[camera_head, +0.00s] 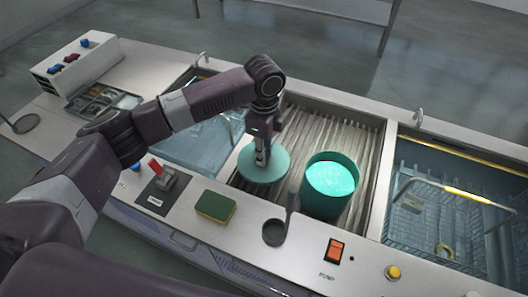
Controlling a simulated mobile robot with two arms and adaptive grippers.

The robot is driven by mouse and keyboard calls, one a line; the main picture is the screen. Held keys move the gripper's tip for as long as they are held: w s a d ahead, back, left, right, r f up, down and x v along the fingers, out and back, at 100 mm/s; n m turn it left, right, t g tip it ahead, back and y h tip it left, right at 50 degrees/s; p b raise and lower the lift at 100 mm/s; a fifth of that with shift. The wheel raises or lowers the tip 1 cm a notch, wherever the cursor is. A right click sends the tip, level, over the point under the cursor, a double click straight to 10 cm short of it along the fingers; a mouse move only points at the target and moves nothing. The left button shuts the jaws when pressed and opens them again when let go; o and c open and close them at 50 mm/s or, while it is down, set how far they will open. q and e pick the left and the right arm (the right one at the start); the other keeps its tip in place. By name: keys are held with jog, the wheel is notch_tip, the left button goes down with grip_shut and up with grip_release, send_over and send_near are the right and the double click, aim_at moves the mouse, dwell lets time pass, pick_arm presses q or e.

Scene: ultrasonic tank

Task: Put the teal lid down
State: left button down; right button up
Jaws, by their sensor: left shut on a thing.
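The teal lid (262,168) is a round disc near the middle of the head view, over the left part of the ribbed drainboard. My left gripper (262,157) points down and is shut on the lid near its centre. I cannot tell whether the lid touches the drainboard or hangs just above it. A teal pot (329,203) stands to the right of the lid, open at the top, with bright teal contents. My right gripper is not in view.
A black ladle (274,232) and a yellow-green sponge (215,206) lie on the front counter. A basin with a wire basket (412,205) is at right, a water-filled basin (200,140) at left. The ribbed drainboard (335,126) is clear behind the pot.

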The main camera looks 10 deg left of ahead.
pick_arm(q)
jog(key=shift+f, duration=0.25)
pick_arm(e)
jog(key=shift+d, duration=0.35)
pick_arm(q)
jog(key=shift+f, duration=0.1)
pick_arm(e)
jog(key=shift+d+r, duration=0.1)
pick_arm(q)
jog(key=shift+f, duration=0.5)
jog(key=c, duration=1.7)
grip_release()
jog(key=shift+c, duration=0.2)
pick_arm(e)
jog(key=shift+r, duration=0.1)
